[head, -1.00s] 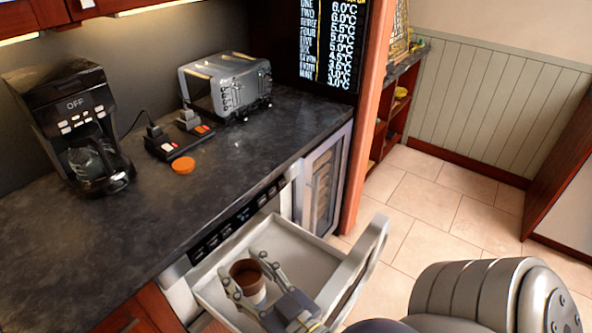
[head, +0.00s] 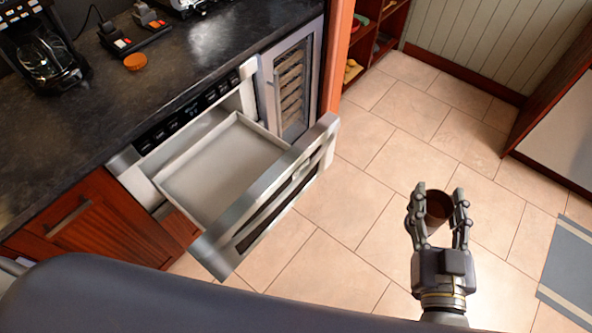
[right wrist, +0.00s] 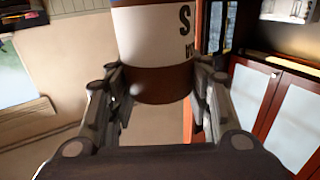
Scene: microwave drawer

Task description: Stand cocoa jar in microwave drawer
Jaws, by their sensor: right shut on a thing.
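The cocoa jar (head: 438,207) shows its dark brown open top in the head view. My right gripper (head: 438,205) is shut on it and holds it over the tiled floor, to the right of the drawer. In the right wrist view the jar (right wrist: 155,50) is between the fingers, with a white label, dark letters and a brown band. The microwave drawer (head: 285,195) is pulled out, and its pale inside is empty. The jar and gripper are well apart from it. My left gripper is not in view.
An orange lid (head: 135,62) lies on the dark counter (head: 200,75), near the coffee maker (head: 45,55). A wine cooler (head: 290,85) stands beside the drawer. A blue-grey mat (head: 572,265) lies at the right. The floor between drawer and jar is clear.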

